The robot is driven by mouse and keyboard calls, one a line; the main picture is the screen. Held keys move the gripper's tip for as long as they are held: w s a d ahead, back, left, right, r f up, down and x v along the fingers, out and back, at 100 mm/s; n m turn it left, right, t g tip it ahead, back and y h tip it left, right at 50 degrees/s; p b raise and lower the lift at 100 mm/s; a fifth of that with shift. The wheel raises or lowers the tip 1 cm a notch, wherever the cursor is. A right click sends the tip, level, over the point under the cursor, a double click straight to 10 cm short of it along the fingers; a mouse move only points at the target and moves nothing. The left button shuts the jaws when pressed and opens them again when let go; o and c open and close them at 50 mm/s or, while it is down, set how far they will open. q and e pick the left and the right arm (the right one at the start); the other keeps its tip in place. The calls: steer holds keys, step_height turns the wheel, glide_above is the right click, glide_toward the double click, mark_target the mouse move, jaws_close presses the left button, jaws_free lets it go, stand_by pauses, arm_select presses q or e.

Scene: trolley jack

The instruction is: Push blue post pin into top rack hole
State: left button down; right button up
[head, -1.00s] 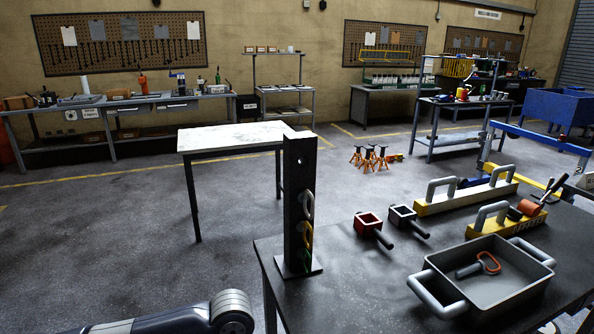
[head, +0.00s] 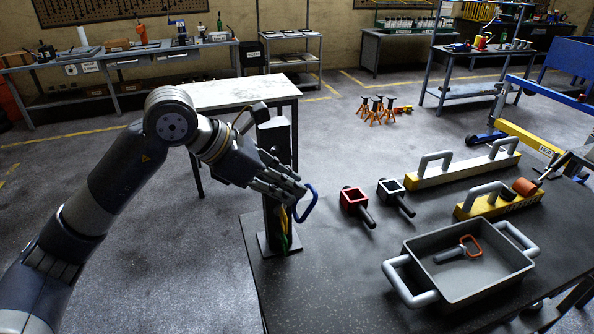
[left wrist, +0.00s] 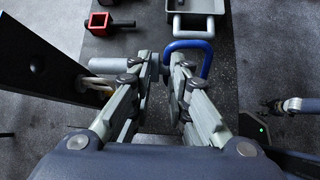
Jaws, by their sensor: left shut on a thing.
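My left gripper (head: 292,188) is shut on the blue post pin (head: 309,203), whose blue loop handle juts out to the right. The dark upright rack post (head: 268,208) stands at the table's left edge, behind the gripper. The gripper covers its upper front, so the top hole is hidden. A yellow handle (head: 283,218) and a green handle (head: 286,242) show lower on the post.
A grey tray (head: 442,292) with an orange-handled pin stands right on the dark table. Red (head: 354,200) and dark (head: 391,190) square sockets lie behind it, with yellow handled blocks (head: 463,170) farther back. A grey part at the wrist view's right edge may be my right arm.

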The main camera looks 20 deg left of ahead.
arm_select(q)
steer(key=shift+a+r, duration=0.2)
arm_select(e)
steer(key=shift+a, duration=0.1)
arm_select(q)
steer(key=w+a, duration=0.2)
steer(key=w, duration=0.1)
steer(key=w+a, duration=0.1)
steer(key=w, duration=0.1)
arm_select(e)
steer(key=shift+w+d+r, duration=0.1)
steer(key=shift+w+d, duration=0.05)
steer(key=shift+d, duration=0.35)
arm_select(q)
steer(key=shift+a, duration=0.1)
arm_select(e)
steer(key=shift+a, duration=0.15)
steer(key=shift+a, duration=0.25)
arm_select(q)
steer(key=shift+s, duration=0.1)
arm_select(e)
steer(key=shift+d, duration=0.1)
